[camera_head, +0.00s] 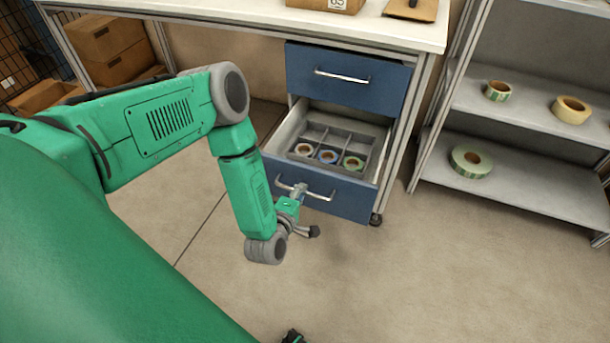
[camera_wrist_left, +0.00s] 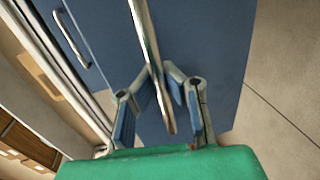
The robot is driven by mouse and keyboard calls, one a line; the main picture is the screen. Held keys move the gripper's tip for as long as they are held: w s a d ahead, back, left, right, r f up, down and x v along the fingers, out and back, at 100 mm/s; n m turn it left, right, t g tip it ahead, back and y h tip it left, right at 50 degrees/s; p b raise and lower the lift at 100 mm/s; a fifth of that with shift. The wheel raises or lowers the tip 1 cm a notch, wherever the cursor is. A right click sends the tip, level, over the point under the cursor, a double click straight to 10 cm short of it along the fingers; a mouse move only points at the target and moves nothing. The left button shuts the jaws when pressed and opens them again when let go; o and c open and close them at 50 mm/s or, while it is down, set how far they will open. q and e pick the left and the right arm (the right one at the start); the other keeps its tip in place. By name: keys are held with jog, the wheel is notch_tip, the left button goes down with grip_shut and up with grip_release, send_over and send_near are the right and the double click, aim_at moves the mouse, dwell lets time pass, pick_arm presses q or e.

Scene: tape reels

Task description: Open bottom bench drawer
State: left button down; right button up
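The bottom bench drawer (camera_head: 325,193) has a blue front and stands pulled well out of the bench. Its grey inside (camera_head: 340,122) is divided into compartments and holds a brown-and-white, a blue and a green tape reel. Its metal handle (camera_head: 318,193) runs across the front. My left gripper (camera_head: 297,191) is at the left part of this handle. In the left wrist view, the fingers of my left gripper (camera_wrist_left: 164,78) close in on both sides of the handle bar (camera_wrist_left: 146,35). The exact contact is hard to see.
The upper blue drawer (camera_head: 345,75) is shut under the white bench top (camera_head: 240,15). A grey shelf unit (camera_head: 520,165) with several tape reels stands at the right. Cardboard boxes (camera_head: 105,45) are at the left. The floor before the drawer is clear.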

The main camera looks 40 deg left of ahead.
pick_arm(q)
jog(key=shift+s+d+f, duration=0.1)
jog(key=shift+s+d, duration=0.05)
jog(key=shift+s, duration=0.45)
jog(key=shift+s+d+f, duration=0.1)
jog(key=shift+s+d, duration=0.05)
jog(key=shift+s, duration=0.45)
jog(key=c, duration=1.6)
grip_release()
jog(key=shift+w, duration=0.1)
jog(key=shift+r, duration=0.1)
jog(key=v, duration=1.2)
jog(key=shift+a, duration=0.1)
